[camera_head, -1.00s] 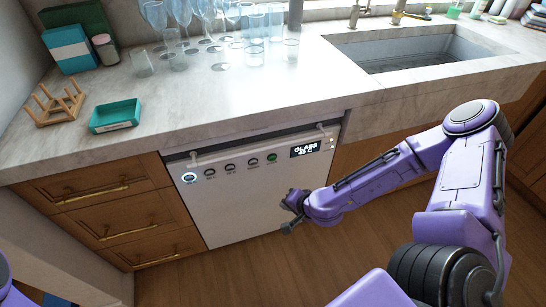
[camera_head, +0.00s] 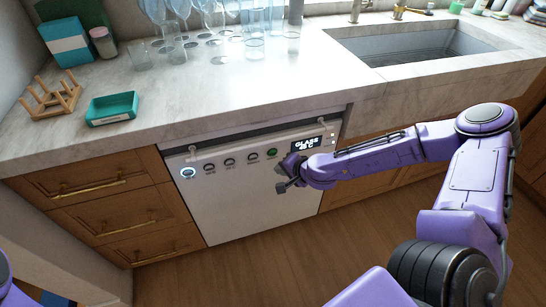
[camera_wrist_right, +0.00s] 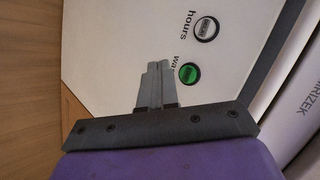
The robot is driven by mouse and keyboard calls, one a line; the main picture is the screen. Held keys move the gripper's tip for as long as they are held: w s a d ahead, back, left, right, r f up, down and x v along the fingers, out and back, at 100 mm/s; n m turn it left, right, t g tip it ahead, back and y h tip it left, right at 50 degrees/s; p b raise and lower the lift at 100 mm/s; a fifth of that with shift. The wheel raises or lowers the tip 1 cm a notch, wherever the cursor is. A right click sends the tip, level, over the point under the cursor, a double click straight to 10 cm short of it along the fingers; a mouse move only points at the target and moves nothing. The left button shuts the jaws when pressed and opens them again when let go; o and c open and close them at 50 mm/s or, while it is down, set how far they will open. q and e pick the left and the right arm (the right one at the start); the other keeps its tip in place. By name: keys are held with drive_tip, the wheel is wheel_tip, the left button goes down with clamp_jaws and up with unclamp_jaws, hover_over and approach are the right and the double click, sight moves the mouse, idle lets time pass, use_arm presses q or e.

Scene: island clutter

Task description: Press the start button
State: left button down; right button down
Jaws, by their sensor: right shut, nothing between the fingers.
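The dishwasher front (camera_head: 240,200) is a white panel under the counter, with a row of round buttons along its top. The green button (camera_wrist_right: 189,73) shows in the right wrist view, just right of the fingertips, beside a partly hidden label. A ringed button (camera_head: 188,173) glows at the left end. I cannot read which is labelled start. My right gripper (camera_head: 281,177) is shut and empty, just below the green button; contact is not visible. My left gripper is out of view.
The counter (camera_head: 190,100) above overhangs the panel and holds several glasses (camera_head: 215,30), a teal tray (camera_head: 112,108) and a wooden rack (camera_head: 52,98). Wooden drawers (camera_head: 110,205) stand left of the dishwasher. The floor in front is clear.

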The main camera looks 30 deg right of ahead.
sight(272, 155)
drive_tip(key=shift+w+d+b, duration=0.15)
drive_tip(key=shift+w+d, duration=0.05)
drive_tip(key=shift+w, duration=0.65)
drive_tip(key=shift+w+d+b, duration=0.15)
drive_tip(key=shift+w, duration=0.7)
idle(0.7)
drive_tip(key=shift+w+d, duration=0.15)
drive_tip(key=shift+w, duration=0.25)
drive_tip(key=shift+w+d+r, duration=0.1)
drive_tip(key=shift+w, duration=0.35)
idle(0.5)
drive_tip(key=shift+w+d+r, duration=0.15)
drive_tip(key=shift+w+r, duration=0.1)
idle(0.5)
drive_tip(key=shift+s, duration=0.35)
drive_tip(key=shift+s+a+f, duration=0.15)
drive_tip(key=shift+s+a, duration=0.15)
drive_tip(key=shift+s, duration=0.25)
